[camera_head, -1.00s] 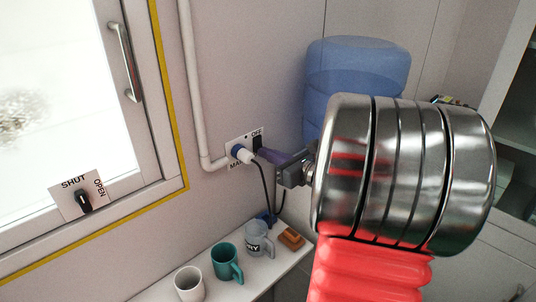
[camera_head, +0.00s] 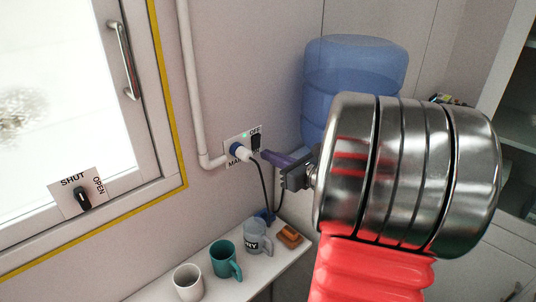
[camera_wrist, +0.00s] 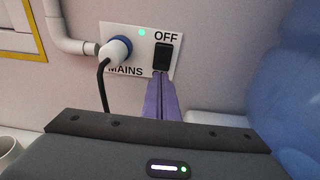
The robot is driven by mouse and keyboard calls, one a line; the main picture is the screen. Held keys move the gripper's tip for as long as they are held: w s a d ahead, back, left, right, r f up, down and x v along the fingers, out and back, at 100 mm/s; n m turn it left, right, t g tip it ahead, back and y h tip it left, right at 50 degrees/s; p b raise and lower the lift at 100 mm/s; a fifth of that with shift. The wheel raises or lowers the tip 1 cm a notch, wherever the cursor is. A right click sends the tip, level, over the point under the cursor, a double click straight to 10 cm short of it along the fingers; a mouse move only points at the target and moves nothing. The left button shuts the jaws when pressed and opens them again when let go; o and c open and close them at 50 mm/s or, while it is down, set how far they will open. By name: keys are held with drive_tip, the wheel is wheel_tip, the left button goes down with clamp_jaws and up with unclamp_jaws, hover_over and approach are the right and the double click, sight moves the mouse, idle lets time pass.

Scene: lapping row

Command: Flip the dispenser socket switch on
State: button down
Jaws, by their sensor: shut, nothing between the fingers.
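The wall socket plate (camera_head: 229,134) carries a black rocker switch (camera_head: 255,143) under the word OFF. A green light (camera_head: 244,135) on the plate is lit. A white and blue plug (camera_head: 240,151) sits in the socket beside the switch, above the word MAINS. In the wrist view the switch (camera_wrist: 162,57) and the lit green light (camera_wrist: 142,32) show clearly. My gripper (camera_head: 265,154) has purple fingers, shut and empty. Its tips (camera_wrist: 160,76) are just in front of the switch's lower end, and in the head view a small gap seems to show.
A blue water bottle (camera_head: 355,85) stands right of the socket, behind my wrist. A shelf below holds a white mug (camera_head: 188,282), a teal mug (camera_head: 224,262), a grey mug (camera_head: 256,240) and a brown block (camera_head: 289,237). A pipe (camera_head: 193,80) runs down the wall at left.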

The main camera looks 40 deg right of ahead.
drive_tip(key=s+f, duration=0.1)
drive_tip(key=s, duration=1)
drive_tip(key=shift+s+d+f, duration=0.2)
drive_tip(key=shift+s+d, duration=0.05)
drive_tip(key=shift+d, duration=0.05)
drive_tip(key=w+a+f+n+g+y, duration=0.1)
drive_tip(key=w+a+n+g+y, duration=0.15)
drive_tip(key=a+n, duration=0.55)
drive_tip(key=w+a+f+n+g+y, duration=0.1)
drive_tip(key=a+f+n+g+y, duration=0.2)
drive_tip(key=a, duration=0.9)
drive_tip(key=s+a+r+n+g+h, duration=0.1)
drive_tip(key=s+a+n+g+h, duration=0.1)
drive_tip(key=n, duration=1)
drive_tip(key=s+a+r+n+g+h, duration=0.1)
drive_tip(key=s+a+n+g+h, duration=0.2)
drive_tip(key=s+a+n, duration=0.4)
drive_tip(key=a+n+h, duration=0.1)
drive_tip(key=a+n, duration=0.1)
drive_tip(key=n, duration=0.3)
drive_tip(key=shift+a+r, duration=0.25)
drive_tip(key=shift+r, duration=0.15)
drive_tip(key=shift+g, duration=0.25)
